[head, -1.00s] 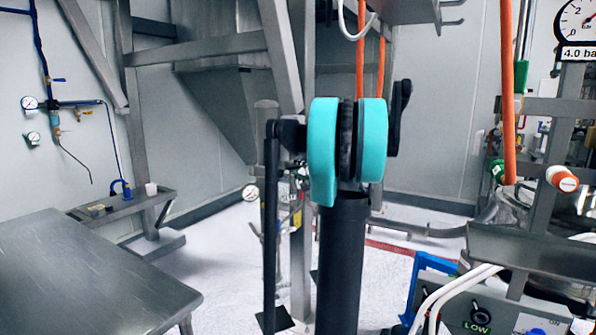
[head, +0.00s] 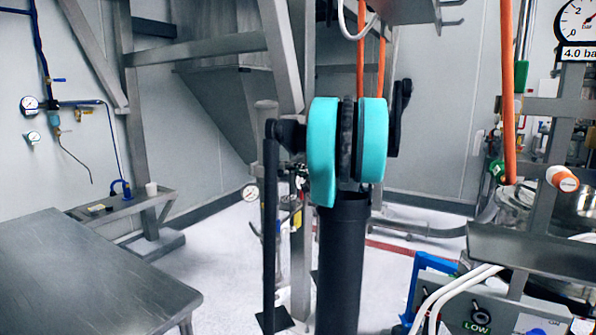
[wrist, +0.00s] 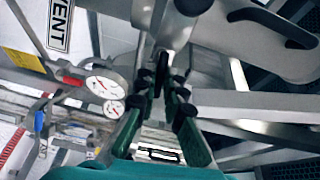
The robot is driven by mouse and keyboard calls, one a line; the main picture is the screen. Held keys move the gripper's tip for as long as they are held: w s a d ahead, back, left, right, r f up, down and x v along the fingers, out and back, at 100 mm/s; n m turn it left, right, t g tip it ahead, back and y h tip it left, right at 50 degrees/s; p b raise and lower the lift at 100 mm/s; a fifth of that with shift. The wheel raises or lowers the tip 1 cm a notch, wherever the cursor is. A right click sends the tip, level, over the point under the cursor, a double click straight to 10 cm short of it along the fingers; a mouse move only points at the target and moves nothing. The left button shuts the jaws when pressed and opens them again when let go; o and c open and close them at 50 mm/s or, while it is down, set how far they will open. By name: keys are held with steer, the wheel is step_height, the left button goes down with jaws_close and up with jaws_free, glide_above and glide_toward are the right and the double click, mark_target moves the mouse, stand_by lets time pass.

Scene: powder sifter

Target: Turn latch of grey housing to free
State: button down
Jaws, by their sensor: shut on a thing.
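In the wrist view, my gripper (wrist: 165,92) reaches up and away from the camera, its two green fingers close together at the tips. They are shut on a thin dark upright piece (wrist: 162,70), which looks like the latch. The fingertips partly hide it, so I cannot tell how far it is turned. Pale grey metal of the housing (wrist: 235,65) is behind and to the right of the tips. In the head view my own arm fills the middle, and neither the gripper nor the latch can be made out.
In the wrist view, a black curved handle (wrist: 270,24) is at the upper right, and pressure gauges (wrist: 105,84) are left of the fingers. In the head view, a metal table (head: 80,275) stands at the lower left and a control box (head: 480,310) at the lower right.

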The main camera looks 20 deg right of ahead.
steer(key=shift+a+r+n+g+h, duration=0.2)
steer(key=shift+n+h, duration=0.45)
steer(key=shift+n, duration=1.75)
steer(key=shift+d+f+n+g+h, duration=0.1)
steer(key=shift+n+g+h, duration=0.4)
steer(key=shift+n, duration=1.9)
steer(key=shift+a+r+n+g+h, duration=0.15)
steer(key=shift+n+h, duration=0.6)
steer(key=shift+n, duration=1.65)
steer(key=c, duration=1.6)
jaws_free()
steer(key=shift+s, duration=0.1)
steer(key=v, duration=1.2)
